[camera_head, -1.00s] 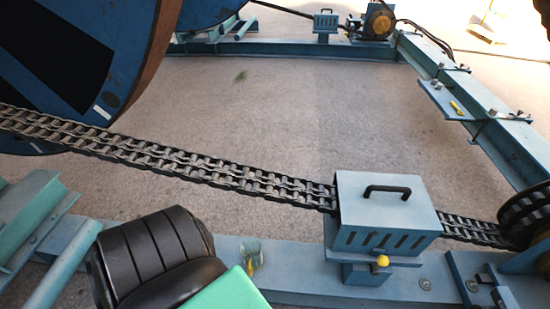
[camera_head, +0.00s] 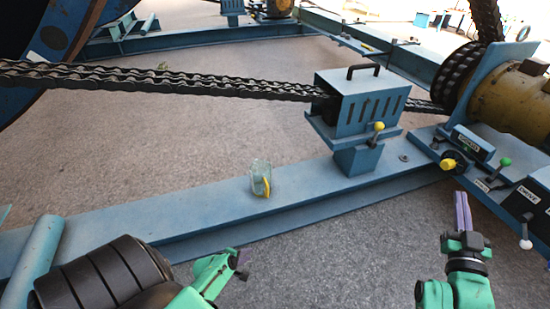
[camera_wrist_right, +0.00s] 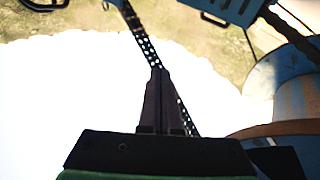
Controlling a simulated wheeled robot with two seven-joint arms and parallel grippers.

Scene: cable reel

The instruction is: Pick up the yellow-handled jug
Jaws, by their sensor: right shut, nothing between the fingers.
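The jug (camera_head: 260,178) is a small clear vessel with a yellow handle. It stands upright on the blue beam (camera_head: 150,213), left of the chain box, with the handle towards the right front. My left gripper (camera_head: 241,264) is low in the head view, in front of the beam and apart from the jug. Its fingers are too small and edge-on to tell open from shut. My right gripper (camera_head: 462,203) is further right, well away from the jug, with its purple fingers together and empty. The fingers also show shut in the right wrist view (camera_wrist_right: 160,80).
A blue box (camera_head: 352,105) with a black handle and a yellow-knobbed lever (camera_head: 377,128) stands on the beam right of the jug. A chain (camera_head: 160,80) runs behind. A lever panel (camera_head: 500,190) and yellow motor (camera_head: 512,100) are at right. The beam around the jug is clear.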

